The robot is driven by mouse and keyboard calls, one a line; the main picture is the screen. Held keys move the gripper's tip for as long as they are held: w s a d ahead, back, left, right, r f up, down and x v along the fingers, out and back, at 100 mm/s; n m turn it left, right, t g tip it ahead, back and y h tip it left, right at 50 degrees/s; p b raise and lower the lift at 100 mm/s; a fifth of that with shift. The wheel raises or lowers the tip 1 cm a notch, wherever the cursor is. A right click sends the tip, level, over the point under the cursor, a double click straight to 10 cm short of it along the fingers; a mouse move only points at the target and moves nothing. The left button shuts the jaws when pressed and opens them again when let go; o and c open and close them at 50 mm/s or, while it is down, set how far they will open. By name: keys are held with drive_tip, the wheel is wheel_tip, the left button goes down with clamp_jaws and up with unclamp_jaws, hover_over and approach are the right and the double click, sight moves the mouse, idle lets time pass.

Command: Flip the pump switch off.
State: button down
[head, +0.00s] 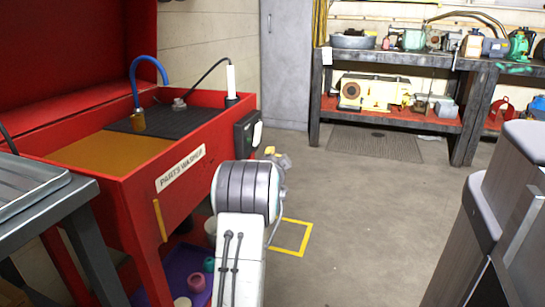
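The red parts washer (115,180) stands at the left with its lid up. A black switch box (241,138) with a pale side face (257,134) is mounted on its right end wall. It looks like the pump switch box; its lever and setting are too small to make out. My arm reaches forward from the bottom middle, just right of the washer. My gripper (278,158) shows only in part beyond the arm's thick joint, a little right of and below the box, apparently apart from it. Its fingers are not clear.
A blue hose (147,61) and a black hose with a white tube (230,79) rise from the washer. A grey bench (75,205) stands at left. A workbench (400,58) with tools stands at the back. Open floor (365,215) lies right of my arm.

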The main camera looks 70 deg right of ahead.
drive_tip(key=shift+s+a, duration=0.1)
drive_tip(key=shift+a, duration=0.3)
idle(0.7)
